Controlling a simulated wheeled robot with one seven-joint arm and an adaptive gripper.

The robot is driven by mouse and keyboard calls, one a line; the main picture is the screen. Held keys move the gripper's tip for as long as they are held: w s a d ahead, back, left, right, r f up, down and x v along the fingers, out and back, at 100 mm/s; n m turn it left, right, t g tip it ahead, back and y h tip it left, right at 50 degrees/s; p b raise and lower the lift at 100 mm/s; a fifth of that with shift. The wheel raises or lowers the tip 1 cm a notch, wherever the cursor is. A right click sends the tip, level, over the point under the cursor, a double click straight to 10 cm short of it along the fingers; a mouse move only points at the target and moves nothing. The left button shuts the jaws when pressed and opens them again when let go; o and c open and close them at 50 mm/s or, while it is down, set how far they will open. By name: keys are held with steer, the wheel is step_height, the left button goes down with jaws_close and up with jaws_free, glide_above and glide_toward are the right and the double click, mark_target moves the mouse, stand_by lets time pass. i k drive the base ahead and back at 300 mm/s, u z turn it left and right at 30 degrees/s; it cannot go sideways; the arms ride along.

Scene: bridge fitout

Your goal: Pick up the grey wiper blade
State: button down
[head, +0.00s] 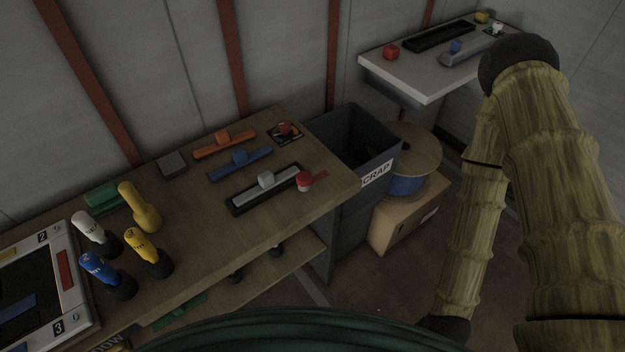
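A grey wiper blade (284,182), a long bar with a pale grey block on its middle, lies in a narrow black tray (236,211) on the wooden bench (215,237). My arm comes down at the right of the head view, over the floor and away from the bench. My gripper is not in view.
Yellow, white and blue handled tools (147,207) stand at the bench's left, beside a numbered panel (72,296). A dark scrap bin (335,185), cable drum (415,146) and cardboard box (405,225) stand right of the bench. A white table (426,92) is behind.

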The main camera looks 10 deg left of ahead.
mark_target(267, 181)
steer(key=u, duration=2.25)
steer(key=k, duration=0.7)
steer(key=z, duration=1.25)
